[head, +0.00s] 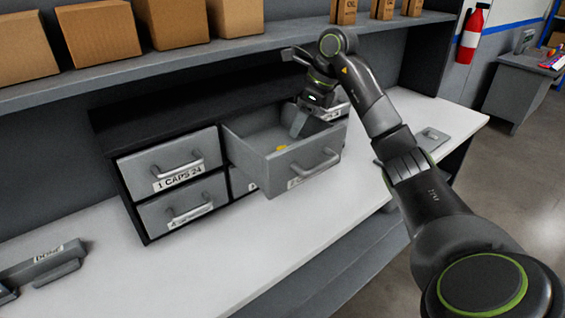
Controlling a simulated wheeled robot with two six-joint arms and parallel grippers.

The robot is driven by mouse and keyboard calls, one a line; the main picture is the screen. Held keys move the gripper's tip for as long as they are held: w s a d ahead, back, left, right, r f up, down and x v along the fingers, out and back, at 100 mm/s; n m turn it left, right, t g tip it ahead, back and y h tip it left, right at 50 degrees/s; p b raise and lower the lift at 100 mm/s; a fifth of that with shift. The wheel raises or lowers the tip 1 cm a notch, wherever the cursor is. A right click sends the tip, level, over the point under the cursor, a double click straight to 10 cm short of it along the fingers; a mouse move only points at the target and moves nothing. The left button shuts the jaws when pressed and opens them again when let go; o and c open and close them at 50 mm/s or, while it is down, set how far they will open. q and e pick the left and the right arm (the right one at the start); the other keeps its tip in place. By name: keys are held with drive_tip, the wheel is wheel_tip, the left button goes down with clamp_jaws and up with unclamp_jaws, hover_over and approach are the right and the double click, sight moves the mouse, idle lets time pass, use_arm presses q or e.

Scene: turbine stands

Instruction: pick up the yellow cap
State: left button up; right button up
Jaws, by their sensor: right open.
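Only part of the cap shows above the drawer's front. My right gripper (301,122) reaches down into the same drawer from above, behind and to the right of the cap. A grey finger shows inside the drawer, apart from the cap. The gripper is open, and I see nothing in it.
The black cabinet has other drawers shut, including the one labelled "1 CAPS 24" (174,167). A shelf (200,55) with cardboard boxes (98,32) runs above it. The white bench top (240,240) is clear in front of the drawers.

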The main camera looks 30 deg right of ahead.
drive_tip(key=b+x, duration=0.2)
drive_tip(key=x, duration=0.2)
drive_tip(key=shift+w+a+f+p, duration=0.15)
drive_tip(key=shift+f+p, duration=0.1)
drive_tip(key=shift+p, duration=0.05)
drive_tip(key=p+x, duration=0.2)
drive_tip(key=x, duration=0.2)
drive_tip(key=shift+w, duration=0.15)
drive_tip(key=shift+f, duration=0.3)
use_arm(q)
drive_tip(key=shift+f, duration=0.15)
use_arm(e)
clamp_jaws()
